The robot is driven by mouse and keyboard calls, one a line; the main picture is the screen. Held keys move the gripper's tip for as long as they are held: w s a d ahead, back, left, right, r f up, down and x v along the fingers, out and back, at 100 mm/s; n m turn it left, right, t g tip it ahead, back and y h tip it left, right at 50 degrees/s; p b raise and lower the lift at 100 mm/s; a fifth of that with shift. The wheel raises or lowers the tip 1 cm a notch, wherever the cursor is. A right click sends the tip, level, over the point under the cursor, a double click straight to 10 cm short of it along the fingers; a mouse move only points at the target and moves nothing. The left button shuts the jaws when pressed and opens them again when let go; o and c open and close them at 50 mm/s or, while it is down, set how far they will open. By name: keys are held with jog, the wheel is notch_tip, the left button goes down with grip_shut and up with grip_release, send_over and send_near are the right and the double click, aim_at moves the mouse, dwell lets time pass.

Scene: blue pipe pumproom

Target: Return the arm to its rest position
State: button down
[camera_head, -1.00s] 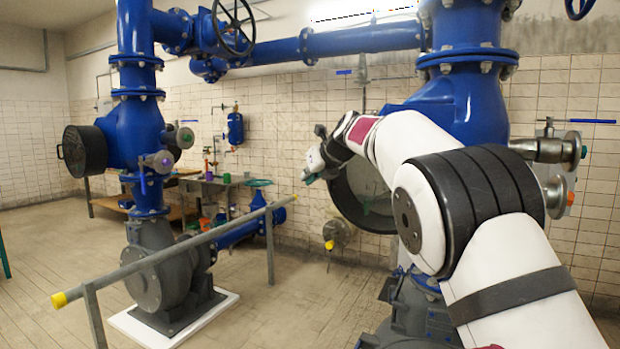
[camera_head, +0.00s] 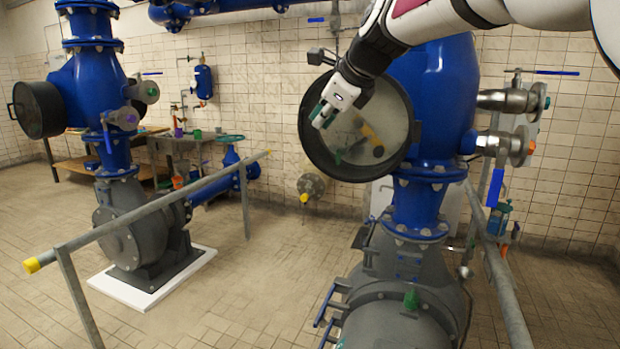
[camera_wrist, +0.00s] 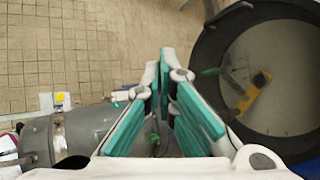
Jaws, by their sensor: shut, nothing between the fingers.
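My gripper (camera_head: 322,116) is at the end of my white and black arm, which reaches in from the upper right of the head view. It hangs in front of the left part of a round, dark-rimmed opening (camera_head: 306,150) on the blue pipe body. I cannot tell how much space lies between them. In the wrist view my gripper (camera_wrist: 166,62) shows its teal finger pads drawn together at the tips. It is shut, and nothing shows between the fingers.
The round rim (camera_wrist: 212,100) is close on the right in the wrist view. A grey rail (camera_head: 150,215) crosses the left, before a second blue pump (camera_head: 90,85). Another rail (camera_head: 508,295) stands lower right. Tiled floor (camera_head: 265,270) between the pumps is clear.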

jog(key=s+d+f+n+g+h, duration=0.1)
jog(key=s+d+f+n, duration=0.1)
jog(key=s+d+n, duration=0.35)
jog(key=s+d+f+n, duration=0.2)
jog(key=s, duration=0.7)
jog(key=s+d+f+n+g+h, duration=0.1)
jog(key=s+d+f+n, duration=0.25)
jog(key=s, duration=0.35)
jog(key=s+d+f+n+g+h, duration=0.1)
jog(key=s+d+f+n, duration=0.2)
jog(key=s, duration=0.6)
jog(key=s+d+f+n+g+h, duration=0.1)
jog(key=s+d+f+n+h, duration=0.1)
jog(key=s+f+n, duration=0.5)
jog(key=shift+s+d+f+n, duration=0.4)
jog(key=shift+s+d+f, duration=0.5)
jog(key=shift+s, duration=0.35)
